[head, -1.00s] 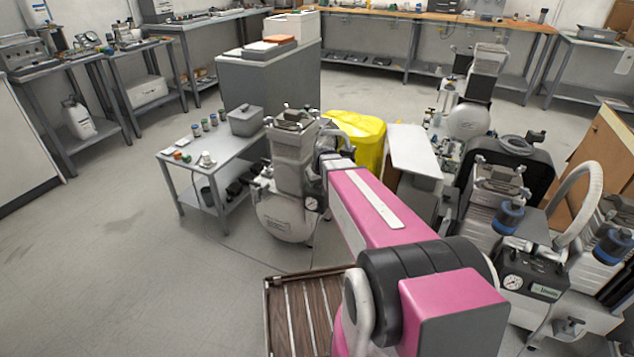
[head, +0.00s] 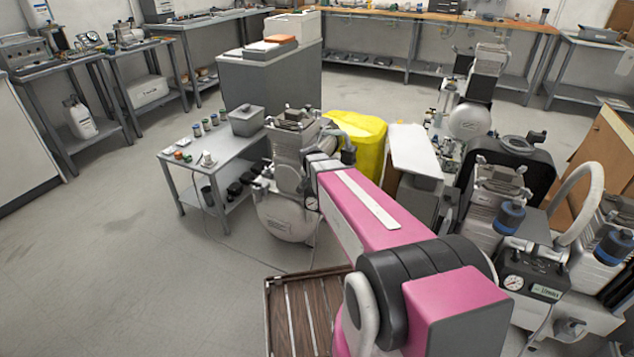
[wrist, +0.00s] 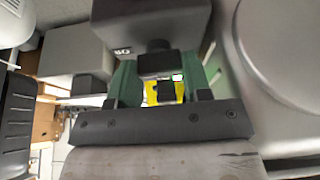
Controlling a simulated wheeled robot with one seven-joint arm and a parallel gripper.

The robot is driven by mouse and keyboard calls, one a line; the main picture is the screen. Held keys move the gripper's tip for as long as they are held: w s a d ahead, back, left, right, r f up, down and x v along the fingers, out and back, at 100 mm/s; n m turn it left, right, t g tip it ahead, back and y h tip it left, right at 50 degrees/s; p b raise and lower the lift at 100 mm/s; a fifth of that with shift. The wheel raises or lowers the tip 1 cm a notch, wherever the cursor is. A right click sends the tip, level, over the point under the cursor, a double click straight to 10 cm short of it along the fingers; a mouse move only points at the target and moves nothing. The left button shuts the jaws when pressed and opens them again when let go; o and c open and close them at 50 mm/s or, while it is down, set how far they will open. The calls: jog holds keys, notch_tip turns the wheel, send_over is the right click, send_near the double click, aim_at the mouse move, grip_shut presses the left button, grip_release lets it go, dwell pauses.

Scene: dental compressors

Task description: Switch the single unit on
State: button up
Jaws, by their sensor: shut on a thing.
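The single unit (head: 288,222), a compressor with a pale round tank and a grey finned head, stands on the floor in the middle of the head view. My pink arm reaches to its right side, and my gripper is hidden there. In the wrist view my gripper (wrist: 158,72) has its greenish fingers on either side of a black switch knob (wrist: 157,64), shut on it. The knob sits on a grey box (wrist: 150,22) with partly hidden lettering. A small bright green spot shows beside the knob. The knob's exact setting cannot be told.
A low grey table (head: 222,150) with small items stands left of the unit. A yellow cover (head: 358,142) is behind it. More compressors (head: 510,205) crowd the right. A slatted wooden pallet (head: 300,310) lies in front. The left floor is clear.

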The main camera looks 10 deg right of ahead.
jog(key=shift+m, duration=0.4)
jog(key=o, duration=0.9)
jog(key=v, duration=1)
jog(key=shift+a+r, duration=0.15)
jog(key=shift+r, duration=0.25)
